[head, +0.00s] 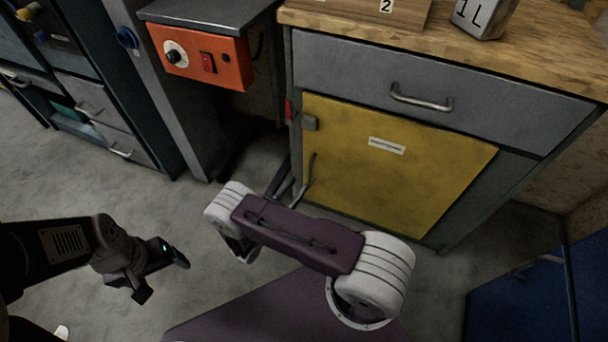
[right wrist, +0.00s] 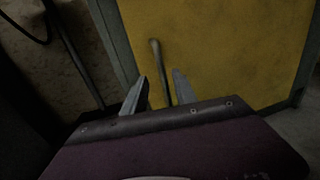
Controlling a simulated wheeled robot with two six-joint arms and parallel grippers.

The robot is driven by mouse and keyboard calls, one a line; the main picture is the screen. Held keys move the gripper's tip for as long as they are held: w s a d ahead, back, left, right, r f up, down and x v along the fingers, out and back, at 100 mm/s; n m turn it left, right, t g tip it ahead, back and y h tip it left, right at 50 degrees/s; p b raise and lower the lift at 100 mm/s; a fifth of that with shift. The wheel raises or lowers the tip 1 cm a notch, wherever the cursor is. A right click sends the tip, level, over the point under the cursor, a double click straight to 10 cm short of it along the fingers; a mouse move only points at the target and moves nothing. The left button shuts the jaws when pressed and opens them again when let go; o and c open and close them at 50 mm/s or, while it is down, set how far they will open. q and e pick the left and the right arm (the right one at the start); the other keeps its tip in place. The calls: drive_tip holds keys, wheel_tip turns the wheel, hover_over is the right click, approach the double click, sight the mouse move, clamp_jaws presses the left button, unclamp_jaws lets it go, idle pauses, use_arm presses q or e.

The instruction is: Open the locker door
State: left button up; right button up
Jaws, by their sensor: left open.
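The yellow locker door (head: 400,165) is on the front of the workbench cabinet, below a grey drawer, and looks shut. It bears a white label and a thin upright bar handle (head: 309,172) near its lower left edge. The handle also shows in the right wrist view (right wrist: 157,60). There, my right gripper (right wrist: 160,90) is open, with one finger on each side of the handle's lower part; contact is not clear. In the head view my right arm hides most of that gripper. My left gripper (head: 163,275) is open and empty above the floor at the left.
A grey drawer (head: 480,105) with a bar handle sits above the door. An orange control box (head: 205,60) hangs left of the cabinet. A blue object (head: 520,300) stands at lower right. Drawer units (head: 85,95) stand far left. Grey floor lies clear at left.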

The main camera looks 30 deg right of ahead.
sight(309, 173)
drive_tip(key=b+x, duration=0.1)
drive_tip(key=x, duration=0.2)
drive_tip(key=b+x, duration=0.1)
drive_tip(key=x, duration=0.3)
drive_tip(key=shift+s+f+b, duration=0.1)
drive_tip(key=shift+f+b, duration=0.15)
drive_tip(key=shift+b, duration=0.05)
drive_tip(key=shift+w+d+r, duration=0.15)
drive_tip(key=shift+w+d, duration=0.15)
drive_tip(key=shift+d, duration=0.2)
clamp_jaws()
idle(0.4)
